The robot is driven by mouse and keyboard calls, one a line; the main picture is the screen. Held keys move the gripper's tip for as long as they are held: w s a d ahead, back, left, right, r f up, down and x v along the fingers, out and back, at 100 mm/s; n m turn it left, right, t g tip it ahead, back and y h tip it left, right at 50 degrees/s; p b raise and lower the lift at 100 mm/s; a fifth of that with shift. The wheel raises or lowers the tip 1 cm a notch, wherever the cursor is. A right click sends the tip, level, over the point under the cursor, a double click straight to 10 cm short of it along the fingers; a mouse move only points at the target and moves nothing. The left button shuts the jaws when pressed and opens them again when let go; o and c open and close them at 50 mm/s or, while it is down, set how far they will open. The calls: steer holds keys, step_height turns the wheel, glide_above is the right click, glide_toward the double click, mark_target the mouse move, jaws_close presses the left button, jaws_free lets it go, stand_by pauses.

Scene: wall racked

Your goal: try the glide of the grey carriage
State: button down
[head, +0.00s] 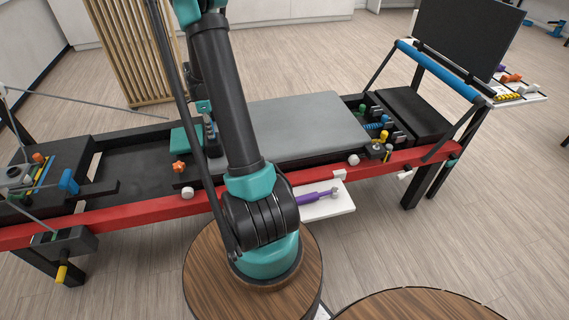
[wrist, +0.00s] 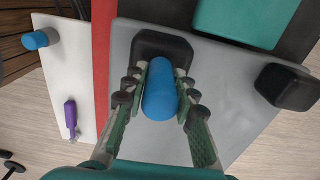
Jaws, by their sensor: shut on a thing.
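The grey carriage (head: 300,125) lies across the middle of the long black frame in the head view; its grey surface (wrist: 145,150) also fills much of the wrist view. In the wrist view my gripper (wrist: 161,85) is shut on a blue cylinder (wrist: 160,95), with one finger on each side. The cylinder stands at a black block (wrist: 160,46) on the carriage. A second black block (wrist: 286,87) stands to the right, and a teal pad (wrist: 245,20) lies above. In the head view my arm hides most of the gripper and the blue cylinder.
A red rail (head: 395,160) runs along the frame's near side. A white shelf (head: 325,208) holding a purple tool (head: 312,197) juts out below it. Round wooden tops (head: 205,270) stand in front. A blue bar (head: 438,70) crosses the right end. Open floor lies around.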

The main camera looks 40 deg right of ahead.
steer(key=w+a, duration=0.4)
steer(key=a, duration=0.6)
steer(key=w+a, duration=0.4)
steer(key=a, duration=0.6)
steer(key=shift+w+a, duration=0.3)
steer(key=shift+w, duration=0.05)
steer(key=c, duration=1.7)
jaws_free()
steer(key=shift+w+a, duration=0.1)
steer(key=shift+a, duration=0.05)
steer(key=o, duration=0.6)
steer(key=shift+c, duration=0.2)
step_height(320, 180, up, 19)
